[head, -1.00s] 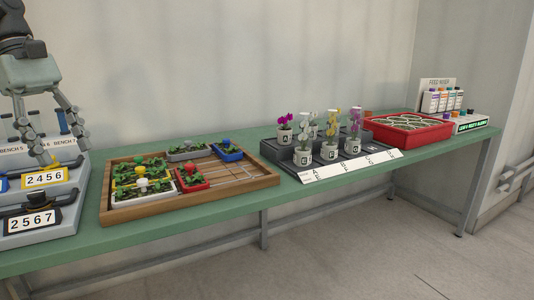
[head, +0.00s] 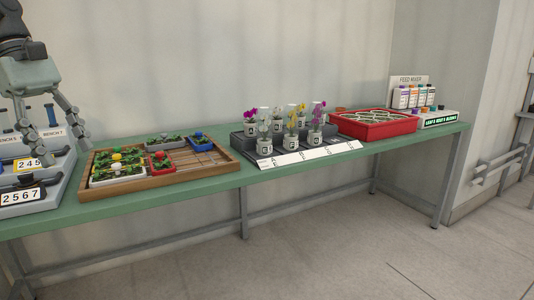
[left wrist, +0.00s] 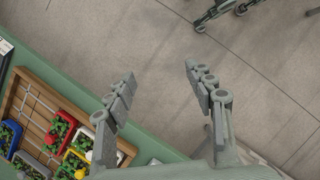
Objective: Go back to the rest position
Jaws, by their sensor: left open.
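My left gripper (head: 66,150) hangs at the left of the head view, fingers pointing down and spread apart. It appears in front of the grey number-counter units (head: 45,190) at the bench's left end. In the left wrist view the two fingers (left wrist: 160,72) are wide apart with nothing between them, over the concrete floor and the bench's edge.
A green bench (head: 215,182) runs along the wall. It carries a wooden tray (head: 225,169) of small planters, potted orchids (head: 290,125) on a dark stepped stand, a red tray (head: 395,128) and several bottles (head: 415,97). The floor (head: 330,245) in front is clear.

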